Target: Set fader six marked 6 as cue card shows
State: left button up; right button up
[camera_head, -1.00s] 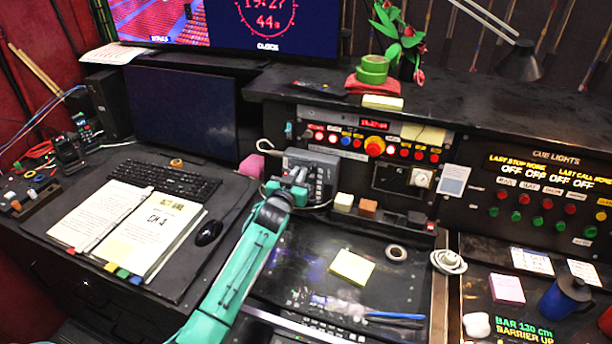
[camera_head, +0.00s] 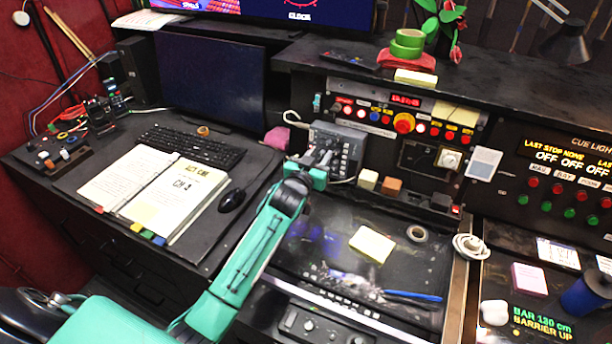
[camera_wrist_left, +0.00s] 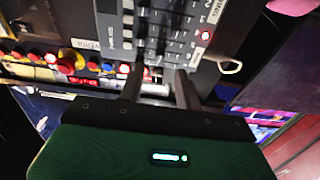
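A grey box with rows of small dark controls (camera_head: 348,146) stands at the back of the desk. In the left wrist view its face (camera_wrist_left: 160,32) shows tiny markings and a lit red light; I cannot make out which control is marked 6. My left gripper (camera_head: 318,160) is at the front of the box. In the left wrist view its two fingers (camera_wrist_left: 159,74) are apart with nothing held between them; contact with the box is unclear. An open binder (camera_head: 155,196) with a yellow page of large, blurred writing lies on the left. My right gripper is out of view.
A keyboard (camera_head: 190,147) and mouse (camera_head: 232,200) lie beside the binder. A button panel (camera_head: 403,122) is behind. A yellow pad (camera_head: 371,244) lies in front.

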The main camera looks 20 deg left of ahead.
pick_arm(q)
jog(key=s+b, duration=0.2)
jog(key=s, duration=0.7)
jog(key=shift+s+a, duration=0.15)
jog(key=shift+s, duration=0.2)
